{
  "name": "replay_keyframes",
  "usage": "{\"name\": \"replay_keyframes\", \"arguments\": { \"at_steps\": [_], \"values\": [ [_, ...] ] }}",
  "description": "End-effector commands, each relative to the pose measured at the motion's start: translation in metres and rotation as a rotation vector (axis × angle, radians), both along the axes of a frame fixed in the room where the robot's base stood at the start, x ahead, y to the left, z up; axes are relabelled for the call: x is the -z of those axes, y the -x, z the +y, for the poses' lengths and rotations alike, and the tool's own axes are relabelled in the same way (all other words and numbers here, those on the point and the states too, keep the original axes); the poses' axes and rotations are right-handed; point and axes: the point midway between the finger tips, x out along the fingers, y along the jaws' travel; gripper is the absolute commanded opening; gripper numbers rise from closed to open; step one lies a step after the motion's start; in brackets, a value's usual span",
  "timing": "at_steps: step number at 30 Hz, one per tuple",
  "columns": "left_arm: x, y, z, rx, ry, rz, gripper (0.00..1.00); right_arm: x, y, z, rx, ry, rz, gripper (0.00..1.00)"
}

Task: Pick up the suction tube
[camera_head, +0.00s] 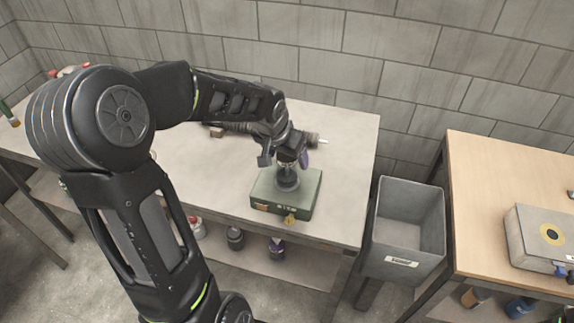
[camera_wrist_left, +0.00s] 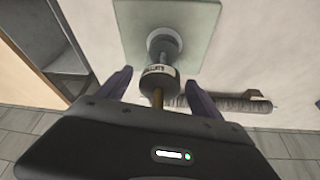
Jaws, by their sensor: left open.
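An upright dark cylinder (camera_head: 288,180) stands on a green box (camera_head: 264,190) near the front right of the pale table. In the left wrist view the cylinder (camera_wrist_left: 158,78) has a pale label and a brownish rod, on the green box's square top (camera_wrist_left: 203,22). A dark ribbed tube (camera_head: 311,140) lies along the back of the table, and also shows in the left wrist view (camera_wrist_left: 240,103). I cannot tell which is the suction tube. My left gripper (camera_head: 284,158) is open just above the cylinder, its fingers (camera_wrist_left: 156,82) on either side. My right gripper is not in view.
A grey bin (camera_head: 395,252) stands right of the pale table (camera_head: 349,150). A wooden table (camera_head: 490,175) with a grey box (camera_head: 536,222) is beyond it. A block wall (camera_head: 330,60) closes the back. Several bottles stand on the lower shelf.

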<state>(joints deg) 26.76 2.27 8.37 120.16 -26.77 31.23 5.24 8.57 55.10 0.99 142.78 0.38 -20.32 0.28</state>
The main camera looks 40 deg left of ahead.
Motion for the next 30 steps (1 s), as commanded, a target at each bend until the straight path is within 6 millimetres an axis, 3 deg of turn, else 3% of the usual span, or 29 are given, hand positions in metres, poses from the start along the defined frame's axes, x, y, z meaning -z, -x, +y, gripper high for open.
{"name": "replay_keyframes", "arguments": {
  "at_steps": [20,30],
  "values": [
    [0.0044,-0.0022,0.0005,-0.001,0.0,-0.002,0.75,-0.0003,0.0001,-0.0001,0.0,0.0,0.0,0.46],
    [0.0044,-0.0021,0.0005,-0.001,0.0,-0.002,0.47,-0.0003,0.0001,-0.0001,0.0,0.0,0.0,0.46]
  ]
}}
